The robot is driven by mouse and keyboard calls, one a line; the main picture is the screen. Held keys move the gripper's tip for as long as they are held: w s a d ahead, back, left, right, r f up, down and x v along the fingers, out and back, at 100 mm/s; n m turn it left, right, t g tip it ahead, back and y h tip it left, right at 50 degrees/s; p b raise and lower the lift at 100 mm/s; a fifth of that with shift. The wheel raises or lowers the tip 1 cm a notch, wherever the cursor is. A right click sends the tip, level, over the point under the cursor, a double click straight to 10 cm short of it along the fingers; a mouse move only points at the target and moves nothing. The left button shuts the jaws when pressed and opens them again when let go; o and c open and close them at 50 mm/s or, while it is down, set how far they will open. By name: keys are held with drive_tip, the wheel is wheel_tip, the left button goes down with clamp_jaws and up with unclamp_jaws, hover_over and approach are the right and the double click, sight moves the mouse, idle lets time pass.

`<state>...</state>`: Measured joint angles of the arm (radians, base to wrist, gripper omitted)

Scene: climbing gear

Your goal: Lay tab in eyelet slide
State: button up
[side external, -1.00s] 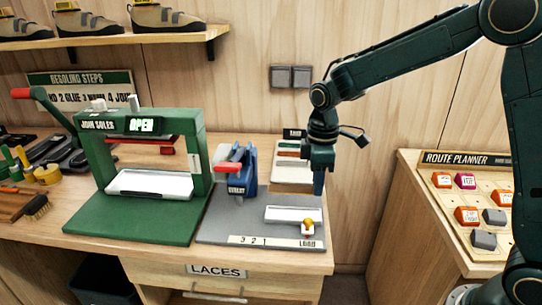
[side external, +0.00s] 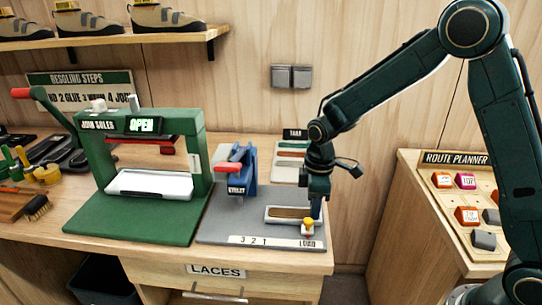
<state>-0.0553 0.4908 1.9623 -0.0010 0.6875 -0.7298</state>
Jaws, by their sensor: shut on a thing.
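The eyelet slide (side external: 275,221) is a shallow white tray on the grey base of the blue eyelet press (side external: 236,172). A brown strip, which looks like the tab (side external: 288,212), lies along the inside of the slide. My gripper (side external: 316,214) points down at the slide's right end and is shut on the tab's right end. The fingertips are small and partly merge with the slide's edge, so the exact grip is hard to see. A yellow knob (side external: 308,227) stands just in front of the fingers, by the LOAD label.
The tab rack (side external: 289,160) with coloured strips lies behind the slide. The green sole press (side external: 140,160), marked OPEN, stands to the left. A route planner board (side external: 462,205) is at the right. The number strip (side external: 262,241) runs along the front of the base.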

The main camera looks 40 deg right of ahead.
drive_tip(key=shift+f, duration=0.2)
drive_tip(key=o, duration=0.7)
drive_tip(key=shift+c, duration=0.2)
drive_tip(key=shift+r, duration=0.1)
wheel_tip(320, 180, up, 12)
idle(0.4)
drive_tip(key=shift+r, duration=0.15)
idle(0.3)
